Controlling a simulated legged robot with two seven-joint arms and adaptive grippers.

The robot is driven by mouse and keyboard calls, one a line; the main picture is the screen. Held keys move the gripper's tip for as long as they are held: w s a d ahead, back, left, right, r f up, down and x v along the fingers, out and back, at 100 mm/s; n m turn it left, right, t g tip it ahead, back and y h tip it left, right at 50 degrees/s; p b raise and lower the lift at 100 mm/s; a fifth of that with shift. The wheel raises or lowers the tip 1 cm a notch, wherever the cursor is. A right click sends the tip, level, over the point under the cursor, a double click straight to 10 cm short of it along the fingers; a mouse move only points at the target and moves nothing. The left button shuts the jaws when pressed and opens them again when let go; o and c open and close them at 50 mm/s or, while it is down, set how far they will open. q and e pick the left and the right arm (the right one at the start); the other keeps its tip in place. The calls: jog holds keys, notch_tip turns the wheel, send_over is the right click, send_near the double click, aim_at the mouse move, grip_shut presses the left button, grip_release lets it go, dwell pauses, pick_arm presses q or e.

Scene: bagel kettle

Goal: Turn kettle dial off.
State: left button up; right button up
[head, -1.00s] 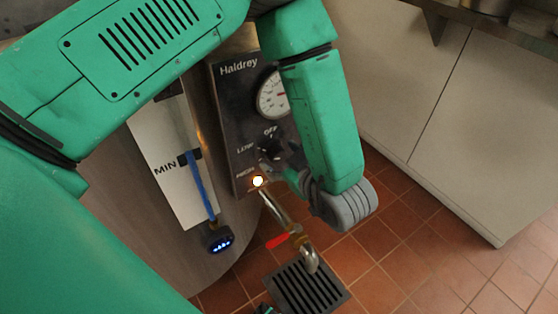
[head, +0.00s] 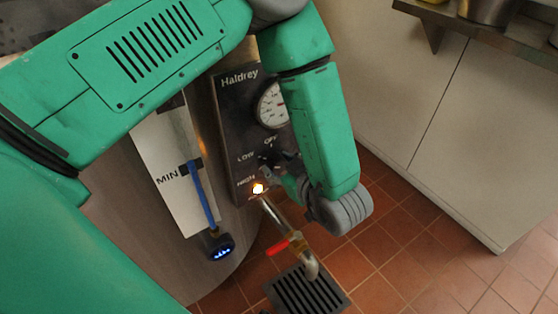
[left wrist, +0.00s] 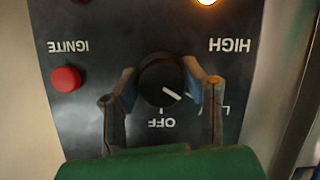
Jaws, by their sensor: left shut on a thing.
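The black kettle dial (left wrist: 161,79) sits on the dark control panel (head: 227,120), between the words OFF, LOW and HIGH. In the left wrist view its white mark points between OFF and LOW. My left gripper (left wrist: 159,77) has one finger on each side of the dial and is shut on it. In the head view the dial (head: 268,156) is partly hidden by my left gripper (head: 277,175). An indicator light (head: 258,188) glows below the HIGH label. My right gripper is not in view.
A red button (left wrist: 66,79) marked IGNITE is on the panel. A round gauge (head: 272,105) is above the dial. A pipe with a red-handled valve (head: 278,246) sticks out below, over a floor drain (head: 306,290). White cabinets (head: 480,130) stand at right.

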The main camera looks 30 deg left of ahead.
pick_arm(q)
jog(key=m+g+p, duration=0.1)
jog(key=p, duration=0.2)
jog(key=m+g+y+p, duration=0.1)
jog(key=m+p, duration=0.1)
jog(key=p, duration=0.1)
jog(key=shift+s+d+p, duration=0.1)
jog(key=shift+d+p, duration=0.1)
jog(key=shift+p, duration=0.1)
jog(key=shift+m+p, duration=0.3)
jog(key=shift+m, duration=0.2)
jog(key=shift+f+m+g+y+p, duration=0.1)
jog(key=shift+m+g+y+p, duration=0.35)
jog(key=shift+m+g, duration=0.35)
jog(key=shift+m+g+y, duration=0.3)
jog(key=shift+m+y, duration=0.15)
jog(key=shift+m, duration=0.75)
jog(key=o, duration=1.1)
jog(key=shift+o, duration=0.2)
jog(key=shift+d, duration=0.1)
